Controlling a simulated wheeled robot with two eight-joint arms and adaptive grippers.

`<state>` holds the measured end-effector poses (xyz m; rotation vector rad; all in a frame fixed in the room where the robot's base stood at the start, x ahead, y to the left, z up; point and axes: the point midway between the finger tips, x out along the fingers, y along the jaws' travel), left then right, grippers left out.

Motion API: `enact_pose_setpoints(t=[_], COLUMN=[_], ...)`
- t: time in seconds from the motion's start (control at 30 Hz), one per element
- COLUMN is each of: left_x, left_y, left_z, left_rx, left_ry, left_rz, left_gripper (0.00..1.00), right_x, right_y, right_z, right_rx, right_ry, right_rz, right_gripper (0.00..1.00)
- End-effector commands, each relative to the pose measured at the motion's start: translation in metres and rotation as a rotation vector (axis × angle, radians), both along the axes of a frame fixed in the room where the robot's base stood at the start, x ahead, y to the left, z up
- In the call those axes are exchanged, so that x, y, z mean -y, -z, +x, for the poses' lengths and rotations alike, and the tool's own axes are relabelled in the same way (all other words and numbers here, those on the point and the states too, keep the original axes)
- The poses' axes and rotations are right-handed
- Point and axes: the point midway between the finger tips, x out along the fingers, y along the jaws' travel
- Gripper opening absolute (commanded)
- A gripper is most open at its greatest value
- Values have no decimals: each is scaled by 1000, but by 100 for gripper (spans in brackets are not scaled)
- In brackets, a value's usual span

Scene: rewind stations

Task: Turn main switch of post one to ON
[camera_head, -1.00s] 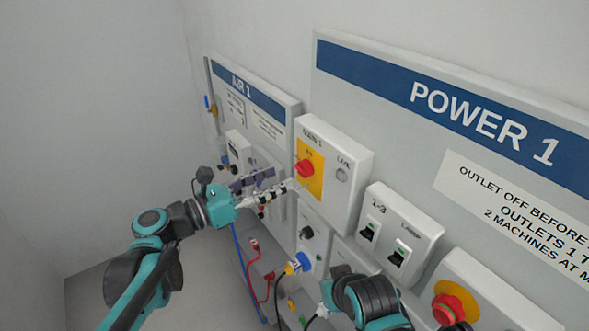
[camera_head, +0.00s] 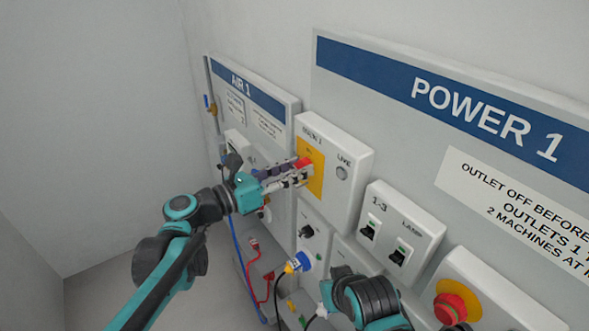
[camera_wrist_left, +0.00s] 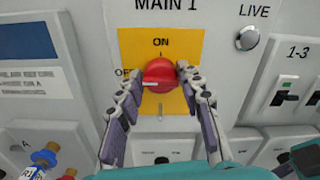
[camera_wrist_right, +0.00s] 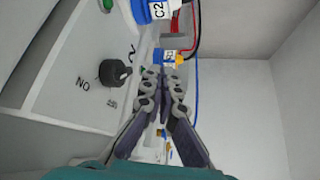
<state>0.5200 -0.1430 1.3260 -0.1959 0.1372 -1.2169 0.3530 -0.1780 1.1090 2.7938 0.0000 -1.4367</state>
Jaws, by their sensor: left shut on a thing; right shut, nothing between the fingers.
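The main switch of post one is a red knob (camera_wrist_left: 158,74) on a yellow plate (camera_wrist_left: 131,45) under the label MAIN 1. Its white mark lies level, toward OFF at the left; ON is printed above it. The knob also shows in the head view (camera_head: 304,162), partly hidden by my fingers. My left gripper (camera_wrist_left: 159,80) is shut on the knob, one finger on each side; it also shows in the head view (camera_head: 300,173). My right gripper (camera_wrist_right: 162,76) is shut and empty in the right wrist view, near a black selector knob (camera_wrist_right: 114,72).
A switch box labelled 1-3 (camera_head: 401,210) and a red emergency button (camera_head: 455,309) sit right of the main switch. A blue plug (camera_head: 300,262) and a red hose (camera_head: 265,290) are below. The AIR 1 board (camera_head: 250,85) is at the left.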

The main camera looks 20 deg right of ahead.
Motion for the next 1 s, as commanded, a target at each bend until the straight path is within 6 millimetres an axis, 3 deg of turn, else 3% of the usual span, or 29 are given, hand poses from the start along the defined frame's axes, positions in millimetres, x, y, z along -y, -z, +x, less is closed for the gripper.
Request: enact_pose_setpoints(t=[0.37, 1.0], left_x=[0, 1], left_y=[-1, 0], left_z=[0, -3], left_rx=[87, 619], left_ry=[0, 0], left_rz=[32, 225], left_gripper=[8, 8], right_x=[0, 0], right_y=[-3, -15], right_z=[0, 0], right_rx=[0, 0], right_ry=[0, 0], right_rz=[0, 0], right_gripper=[0, 0])
